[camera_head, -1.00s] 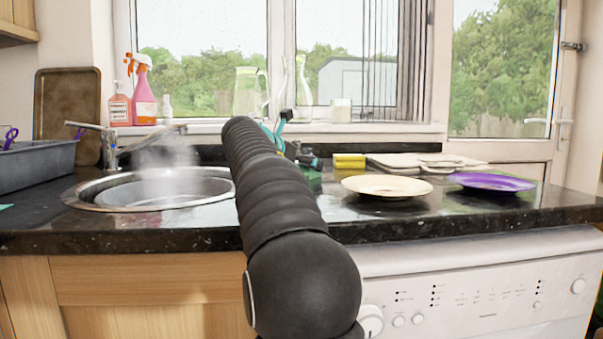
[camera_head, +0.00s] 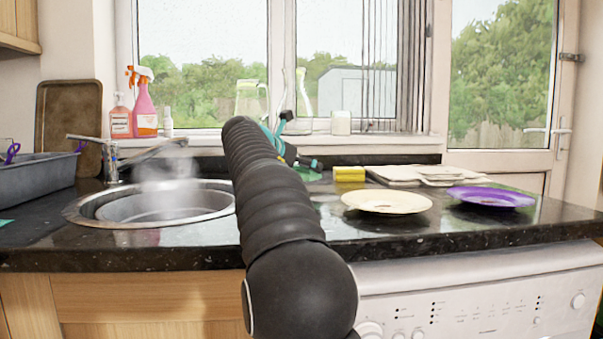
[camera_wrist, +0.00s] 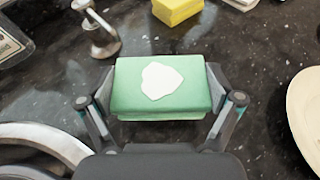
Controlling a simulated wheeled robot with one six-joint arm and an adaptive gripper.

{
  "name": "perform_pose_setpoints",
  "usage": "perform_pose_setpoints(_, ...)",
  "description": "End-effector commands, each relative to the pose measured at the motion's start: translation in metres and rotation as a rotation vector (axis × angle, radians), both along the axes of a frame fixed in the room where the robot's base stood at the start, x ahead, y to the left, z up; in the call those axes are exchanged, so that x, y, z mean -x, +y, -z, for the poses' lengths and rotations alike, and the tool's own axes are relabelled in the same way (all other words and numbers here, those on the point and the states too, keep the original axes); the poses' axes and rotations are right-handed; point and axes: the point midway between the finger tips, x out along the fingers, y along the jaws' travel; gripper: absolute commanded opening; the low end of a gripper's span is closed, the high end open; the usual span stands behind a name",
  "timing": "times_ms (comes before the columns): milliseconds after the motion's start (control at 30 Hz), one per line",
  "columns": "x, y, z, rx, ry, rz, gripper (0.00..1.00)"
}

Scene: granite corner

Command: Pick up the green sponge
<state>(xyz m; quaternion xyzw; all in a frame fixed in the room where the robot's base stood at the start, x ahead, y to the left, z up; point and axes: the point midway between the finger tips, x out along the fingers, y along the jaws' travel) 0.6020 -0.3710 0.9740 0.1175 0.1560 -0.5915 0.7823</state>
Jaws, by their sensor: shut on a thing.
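The green sponge (camera_wrist: 190,90) is a rectangular block with a white patch on its top, in the middle of the wrist view. My gripper (camera_wrist: 162,100) is shut on it, with one finger against its left end and one against its right end. In the head view my arm hides most of the gripper (camera_head: 290,150), and only a little green (camera_head: 313,175) shows beside it, which may be the sponge. I cannot tell whether the sponge touches the counter.
A yellow sponge (camera_head: 349,174) lies behind, near the cutting boards (camera_head: 400,176). A cream plate (camera_head: 386,202) and a purple plate (camera_head: 491,197) lie on the right of the dark counter (camera_head: 330,250). The steaming sink (camera_head: 95,214) and its tap (camera_head: 112,155) are on the left.

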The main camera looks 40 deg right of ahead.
Motion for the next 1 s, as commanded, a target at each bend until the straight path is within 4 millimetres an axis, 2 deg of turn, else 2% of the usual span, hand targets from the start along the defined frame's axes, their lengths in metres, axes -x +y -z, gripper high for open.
perform_pose_setpoints(33,0.000,0.000,-0.019,0.001,-0.002,0.001,0.63)
perform_pose_setpoints(300,0.055,-0.036,-0.050,0.000,-0.002,0.005,0.63)
perform_pose_setpoints(500,0.082,-0.054,-0.069,0.001,-0.002,0.004,0.63)
perform_pose_setpoints(700,0.095,-0.063,-0.078,0.001,-0.002,0.002,0.63)
perform_pose_setpoints(1000,0.098,-0.064,-0.079,0.001,0.000,0.000,0.63)
